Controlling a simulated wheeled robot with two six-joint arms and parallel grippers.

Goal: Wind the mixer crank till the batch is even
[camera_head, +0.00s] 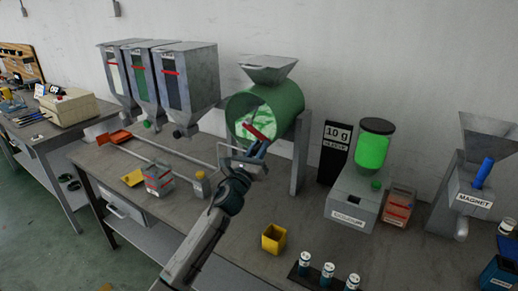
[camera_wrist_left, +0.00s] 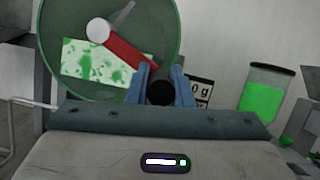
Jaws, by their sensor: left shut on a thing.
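The mixer is a green drum (camera_head: 287,98) with a grey hopper (camera_head: 268,68) on top, at the back middle of the table. Its red crank arm (camera_head: 256,132) runs down and right from the hub. In the left wrist view the red crank arm (camera_wrist_left: 130,48) leads from a pale hub (camera_wrist_left: 98,31) to a black crank knob (camera_wrist_left: 160,93). My left gripper (camera_head: 261,149) has its blue fingers shut on that knob. The batch (camera_wrist_left: 90,65) shows on the drum's face as uneven green patches on white. My right gripper is not in view.
Three grey hoppers (camera_head: 185,85) stand left of the mixer. A scale sign (camera_head: 335,150), a green-filled feeder (camera_head: 372,150) and a magnet hopper (camera_head: 470,180) stand to the right. A yellow cup (camera_head: 273,239) and several vials (camera_head: 328,272) are near the front. A clear box (camera_head: 158,180) sits left of my arm.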

